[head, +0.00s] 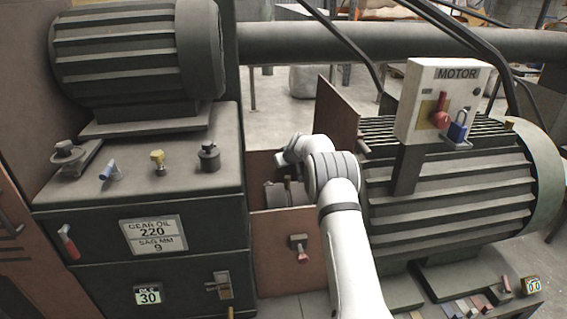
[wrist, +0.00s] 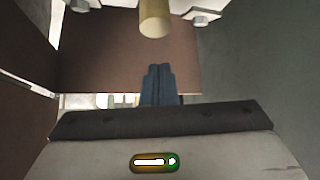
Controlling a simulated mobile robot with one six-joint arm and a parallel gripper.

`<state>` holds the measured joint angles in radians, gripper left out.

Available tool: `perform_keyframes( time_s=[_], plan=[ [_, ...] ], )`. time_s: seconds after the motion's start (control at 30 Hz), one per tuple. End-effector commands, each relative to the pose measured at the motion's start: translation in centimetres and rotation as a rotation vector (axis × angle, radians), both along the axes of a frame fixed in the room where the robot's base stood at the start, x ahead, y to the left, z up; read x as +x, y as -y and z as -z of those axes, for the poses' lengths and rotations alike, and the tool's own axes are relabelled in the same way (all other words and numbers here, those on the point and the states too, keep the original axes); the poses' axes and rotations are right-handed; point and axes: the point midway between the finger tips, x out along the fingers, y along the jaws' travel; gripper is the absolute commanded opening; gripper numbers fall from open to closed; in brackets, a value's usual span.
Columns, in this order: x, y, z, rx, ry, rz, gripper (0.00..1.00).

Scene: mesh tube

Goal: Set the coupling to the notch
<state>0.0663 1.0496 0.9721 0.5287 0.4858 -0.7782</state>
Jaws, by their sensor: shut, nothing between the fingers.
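The coupling (head: 277,196), a grey cylinder partly hidden by my arm, appears in the head view low in the gap between the gearbox (head: 140,185) and the motor (head: 450,185). I cannot make out a notch on it. My gripper's two dark blue fingers (wrist: 158,84) are together and empty in the wrist view. A tan, rounded cylinder end (wrist: 155,18) stands beyond the fingertips, apart from them; I cannot tell which part it is. In the head view my arm bends into the gap and the fingers are hidden.
A raised brown guard panel (head: 338,115) stands beside the motor box (head: 436,100), which carries a red handle and blue padlock. A brown front panel (head: 275,265) with a red-tipped lever (head: 300,248) closes the gap below. Several small fittings stand on the gearbox top.

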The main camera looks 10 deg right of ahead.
Motion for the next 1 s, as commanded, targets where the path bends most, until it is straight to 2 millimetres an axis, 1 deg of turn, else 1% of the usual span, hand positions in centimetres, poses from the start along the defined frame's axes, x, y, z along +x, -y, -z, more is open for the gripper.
perform_keyframes(
  time_s=[0.03, 0.13, 0.4, 0.6, 0.73, 1.0],
  plan=[
    [0.4, -0.1, 0.6, 0.0, -0.001, -0.001, 0.0],
    [0.9, -0.3, 1.2, 0.0, 0.001, 0.0, 0.0],
    [-1.4, 0.5, 1.2, 0.001, 0.0, 0.001, 0.0],
    [-2.7, 0.9, 1.2, 0.001, 0.0, 0.001, 0.0],
    [-3.0, 1.0, 1.2, -0.001, 0.0, 0.001, 0.0],
    [-3.0, 1.1, 1.2, 0.0, 0.0, 0.001, 0.0]
  ],
)
